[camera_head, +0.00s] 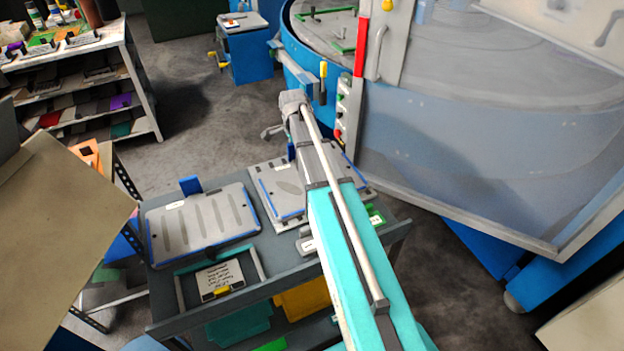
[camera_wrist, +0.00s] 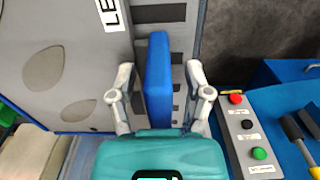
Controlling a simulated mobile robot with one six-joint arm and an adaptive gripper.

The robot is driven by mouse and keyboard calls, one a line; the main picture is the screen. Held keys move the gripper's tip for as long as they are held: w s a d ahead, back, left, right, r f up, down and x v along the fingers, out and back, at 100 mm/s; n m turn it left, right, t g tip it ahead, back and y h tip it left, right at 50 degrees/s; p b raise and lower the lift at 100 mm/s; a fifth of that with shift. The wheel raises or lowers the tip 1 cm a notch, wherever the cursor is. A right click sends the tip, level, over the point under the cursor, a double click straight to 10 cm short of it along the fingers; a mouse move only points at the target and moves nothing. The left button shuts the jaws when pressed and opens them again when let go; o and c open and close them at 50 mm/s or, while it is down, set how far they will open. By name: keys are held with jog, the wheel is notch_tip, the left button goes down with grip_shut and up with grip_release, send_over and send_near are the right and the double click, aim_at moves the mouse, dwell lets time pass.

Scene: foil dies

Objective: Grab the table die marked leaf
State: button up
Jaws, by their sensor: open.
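The leaf die, a grey plate (camera_head: 275,190) with leaf-shaped marks and blue edging, lies on the grey cart (camera_head: 300,270), partly hidden by my arm. In the wrist view its plate (camera_wrist: 60,25) shows large leaf shapes and a cut-off label (camera_wrist: 109,14) reading "LE". Its upright blue tab (camera_wrist: 158,60) stands between the two fingers of my gripper (camera_wrist: 160,88). My gripper is open, with a gap visible on each side of the tab.
A second die (camera_head: 200,224) with long slot shapes and a blue tab lies left on the cart. A card (camera_head: 219,277) lies in front. The large blue machine (camera_head: 460,140) stands close on the right; its button panel (camera_wrist: 246,130) is near my gripper.

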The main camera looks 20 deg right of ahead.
grip_shut()
jog(key=shift+r, duration=0.25)
dwell(0.5)
